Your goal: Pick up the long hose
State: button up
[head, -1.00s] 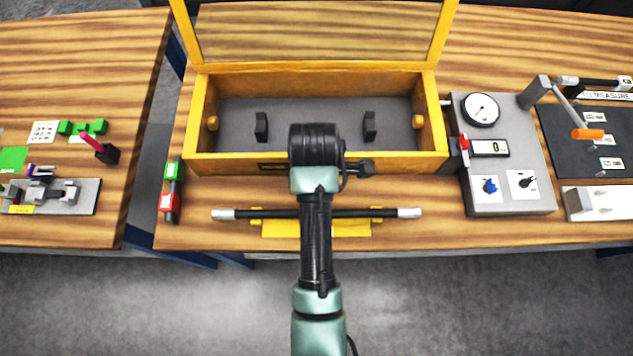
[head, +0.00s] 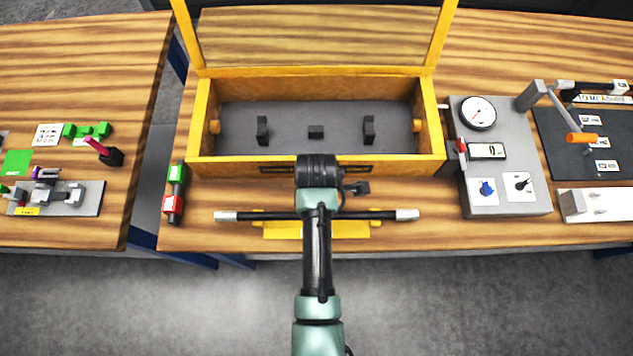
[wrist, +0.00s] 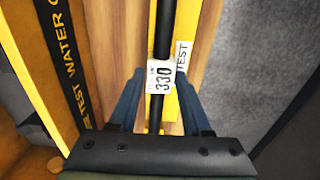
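The long hose (head: 352,215) is a straight black tube with silver ends, lying left to right on a yellow holder (head: 352,230) at the front of the bench. My arm hides its middle in the head view. In the wrist view the hose (wrist: 162,32) runs up the picture and carries a white tag (wrist: 160,78) reading 330. My gripper (wrist: 159,98) is open, its two blue fingers apart on either side of the hose, with gaps showing. Whether they are down at hose height I cannot tell.
A yellow open-lidded box (head: 438,140) with dark supports inside stands just behind the hose. A grey gauge unit (head: 510,190) is to the right. Green and red buttons (head: 174,190) are to the left. The bench's front edge is close in front of the holder.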

grip_shut()
